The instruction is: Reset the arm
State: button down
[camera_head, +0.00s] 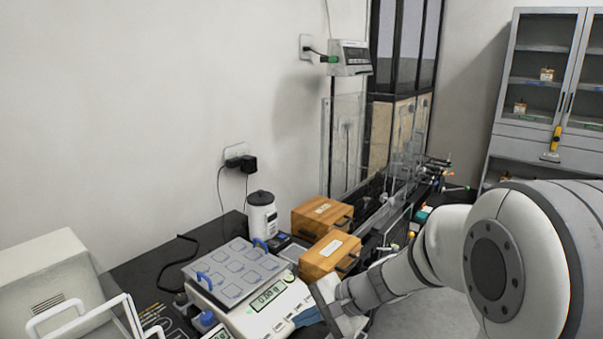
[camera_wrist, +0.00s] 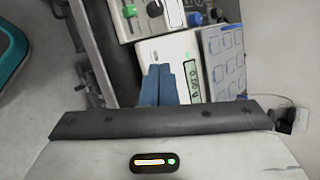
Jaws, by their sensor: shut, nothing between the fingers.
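My gripper (camera_head: 307,317) is at the lower middle of the head view, with its blue fingers beside the front of the white balance (camera_head: 262,319). In the wrist view its two blue fingers (camera_wrist: 158,70) lie side by side, shut and empty, over the white balance casing (camera_wrist: 180,45). I cannot tell whether the fingertips touch the casing. My arm reaches in from the right of the head view and hides part of the bench edge.
A grey tray with square marks and blue handles (camera_head: 236,268) lies on the balance. Two wooden boxes (camera_head: 322,214) and a white bottle (camera_head: 262,216) stand behind. A white machine (camera_head: 50,283) is at left. Grey floor (camera_head: 430,308) is free at right. A cabinet (camera_head: 540,80) stands far right.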

jog(key=s+d+r+n+h, duration=0.4)
jog(key=s+d+n+h, duration=0.4)
jog(key=s+d, duration=0.6)
jog(key=shift+s+d+r+h, duration=0.15)
jog(key=shift+s+d+h, duration=0.05)
jog(key=shift+s+h, duration=0.4)
jog(key=shift+d, duration=0.1)
